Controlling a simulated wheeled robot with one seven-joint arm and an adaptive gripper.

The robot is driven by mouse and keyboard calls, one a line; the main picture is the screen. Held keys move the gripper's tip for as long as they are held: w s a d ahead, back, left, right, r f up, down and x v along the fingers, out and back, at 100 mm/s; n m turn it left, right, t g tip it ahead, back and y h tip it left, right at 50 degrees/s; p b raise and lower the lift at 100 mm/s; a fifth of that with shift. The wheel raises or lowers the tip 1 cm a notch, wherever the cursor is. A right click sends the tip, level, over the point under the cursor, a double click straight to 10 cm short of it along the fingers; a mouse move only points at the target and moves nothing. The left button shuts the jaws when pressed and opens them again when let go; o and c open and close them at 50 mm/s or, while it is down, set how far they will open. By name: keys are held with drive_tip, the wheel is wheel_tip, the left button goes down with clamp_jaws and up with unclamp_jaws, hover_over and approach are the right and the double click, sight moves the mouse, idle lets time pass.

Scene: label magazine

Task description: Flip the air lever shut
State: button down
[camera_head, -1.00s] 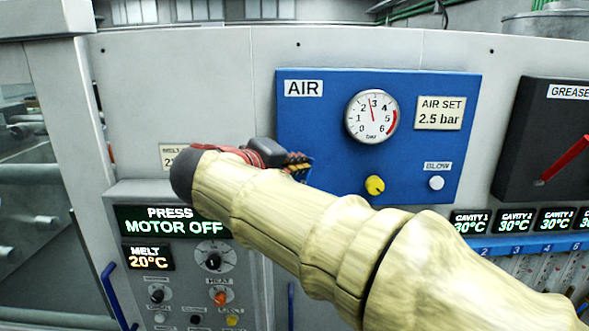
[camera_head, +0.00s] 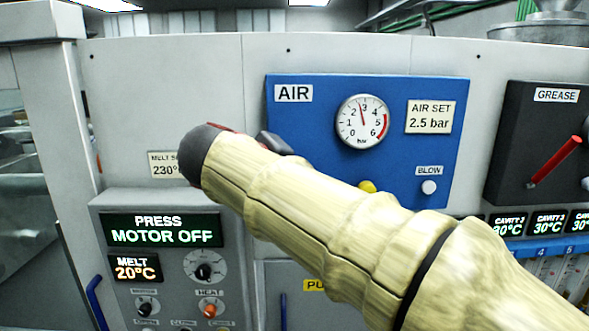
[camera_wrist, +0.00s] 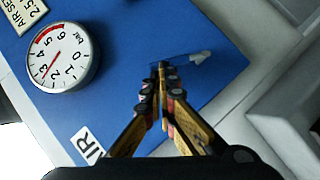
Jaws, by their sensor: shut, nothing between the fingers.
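The blue air panel (camera_head: 320,95) has a round gauge (camera_head: 362,121) with its needle between 2 and 3, and both also show in the wrist view. A small pale grey lever-like part (camera_wrist: 201,57) sticks out beside my fingertips in the wrist view; it looks like the air lever, but its exact setting is hard to tell. My gripper (camera_wrist: 162,72) is shut and empty, its tips just beside this part. I cannot tell whether they touch. In the head view my arm hides the lever and most of my gripper.
A yellow knob (camera_head: 367,187), partly behind my arm, and a white blow button (camera_head: 429,187) sit low on the blue panel. A press control box (camera_head: 108,205) stands below left. A black grease box (camera_head: 510,120) with a red handle (camera_head: 555,160) is at the right.

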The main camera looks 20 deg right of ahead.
drive_tip(key=shift+s+d+f+m+y+b, duration=0.2)
drive_tip(key=shift+d+m+y+b, duration=0.3)
drive_tip(key=shift+b, duration=0.25)
drive_tip(key=shift+s+d+f+m+y+b, duration=0.15)
drive_tip(key=shift+d+m+y+b, duration=0.25)
drive_tip(key=shift+d+m+b, duration=0.3)
drive_tip(key=shift+s+d+f+m+y+b, duration=0.15)
drive_tip(key=shift+d+m+y+b, duration=0.15)
drive_tip(key=shift+y+b, duration=0.15)
drive_tip(key=shift+s+d+f+m+y+b, duration=0.1)
drive_tip(key=shift+d+m+y+b, duration=0.15)
drive_tip(key=shift+y+b, duration=0.2)
idle(0.3)
drive_tip(key=shift+s+d+f+m+t+y+b, duration=0.2)
drive_tip(key=shift+d+f+m+t+y+b, duration=0.1)
drive_tip(key=shift+d+f+m+y+b, duration=0.65)
idle(0.9)
drive_tip(key=shift+s+d+f+b, duration=0.1)
drive_tip(key=shift+f+b, duration=0.1)
drive_tip(key=shift+b, duration=0.25)
idle(1.7)
idle(0.5)
drive_tip(key=w+r+p+v, duration=0.1)
drive_tip(key=r+p+v, duration=0.1)
drive_tip(key=v, duration=1.1)
drive_tip(key=shift+w+p, duration=0.35)
drive_tip(key=shift+p, duration=0.2)
